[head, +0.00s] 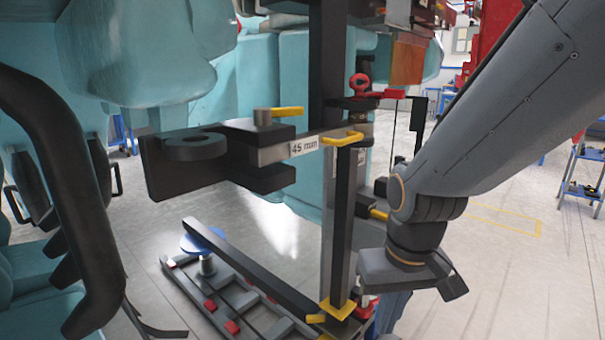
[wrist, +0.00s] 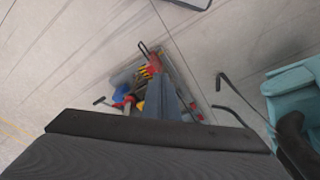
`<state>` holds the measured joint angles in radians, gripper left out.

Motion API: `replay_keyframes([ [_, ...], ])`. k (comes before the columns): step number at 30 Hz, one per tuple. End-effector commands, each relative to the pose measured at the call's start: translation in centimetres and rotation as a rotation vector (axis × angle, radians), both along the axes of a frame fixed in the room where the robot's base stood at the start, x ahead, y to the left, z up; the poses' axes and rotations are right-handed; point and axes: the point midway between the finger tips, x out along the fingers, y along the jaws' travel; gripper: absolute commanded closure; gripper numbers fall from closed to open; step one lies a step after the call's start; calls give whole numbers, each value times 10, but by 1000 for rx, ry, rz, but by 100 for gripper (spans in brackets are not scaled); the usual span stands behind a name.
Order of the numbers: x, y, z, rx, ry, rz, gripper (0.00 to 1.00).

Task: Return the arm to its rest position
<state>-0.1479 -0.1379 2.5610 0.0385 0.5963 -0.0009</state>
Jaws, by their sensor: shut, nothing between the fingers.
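My arm (head: 480,120) comes down from the upper right in the head view, bent at a joint, with its end low at right of centre. My gripper (head: 405,272) hangs there, beside the black upright post and apart from it. Its fingertips are hard to make out in the head view.
A gauge arm marked 45 mm (head: 304,147) reaches left from the black post (head: 340,220). Teal coaster seats (head: 140,50) with black restraint bars stand at left. A low tool cart (wrist: 130,85) lies beneath the gripper. A blue shelf (head: 582,175) is at far right; floor between is open.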

Motion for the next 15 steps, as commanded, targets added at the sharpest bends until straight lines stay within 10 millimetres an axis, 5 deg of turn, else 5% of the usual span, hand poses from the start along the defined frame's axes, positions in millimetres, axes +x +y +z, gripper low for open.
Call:
replay_keyframes([
  [11, -60, 42, 39, 12, 111, 139, 100],
  [15, -59, 34, 48, 6, 116, 112, 100],
])
